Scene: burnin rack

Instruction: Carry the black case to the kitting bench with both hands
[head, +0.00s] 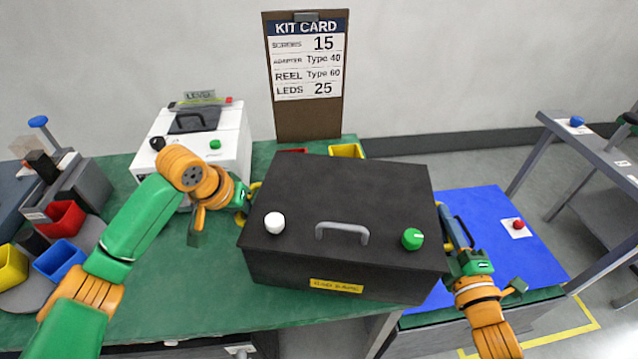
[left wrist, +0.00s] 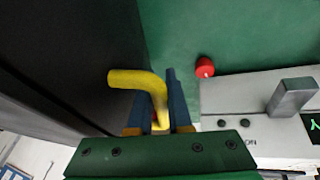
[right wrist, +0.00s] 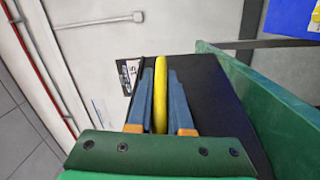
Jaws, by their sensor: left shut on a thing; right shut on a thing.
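The black case (head: 345,190) is a large box with a grey top handle, a white knob, a green knob and a yellow label on its front. It is between my two grippers, over the green kitting bench (head: 180,270); whether it touches the bench is hidden. My left gripper (head: 246,196) is shut on a yellow side handle, which shows in the left wrist view (left wrist: 135,80). My right gripper (head: 447,222) is at the right side, shut on the other yellow handle, seen in the right wrist view (right wrist: 160,95).
A white machine (head: 225,145) stands behind my left arm. A kit card board (head: 308,120) stands at the back. Red, blue and yellow bins (head: 62,218) are at the left. A blue mat (head: 500,225) with a red button lies to the right. A grey table (head: 590,150) is farther right.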

